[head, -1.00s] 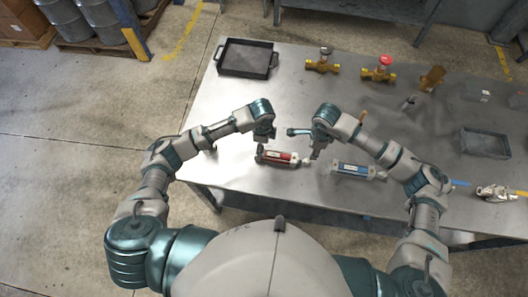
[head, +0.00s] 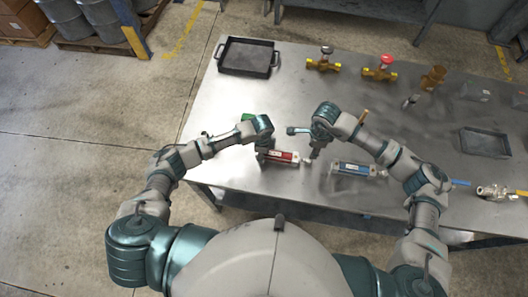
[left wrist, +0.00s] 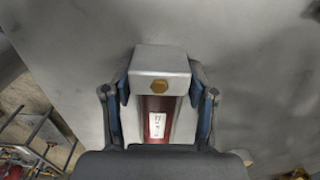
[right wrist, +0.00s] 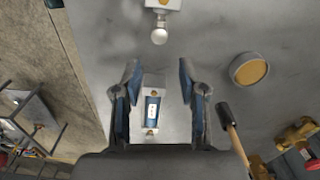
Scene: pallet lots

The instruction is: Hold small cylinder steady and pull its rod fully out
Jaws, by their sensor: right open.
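A red cylinder (head: 283,157) with pale end caps lies near the table's front edge, its short rod (head: 306,161) pointing right. My left gripper (head: 262,150) is at its left end. In the left wrist view the open fingers straddle the pale end cap (left wrist: 162,60), with the red body (left wrist: 158,118) below it; contact is unclear. My right gripper (head: 315,153) is open and empty, just right of the rod. The right wrist view shows the rod's round knob (right wrist: 159,36) ahead of the fingers. A blue cylinder (head: 353,168) lies farther right, also visible between the right fingers (right wrist: 152,108).
A black tray (head: 246,57) stands at the back left and a grey tray (head: 485,143) at the right. Brass valves (head: 323,62) (head: 380,70) stand at the back. A wooden-handled tool (right wrist: 234,135) lies near my right gripper. The table's middle is fairly clear.

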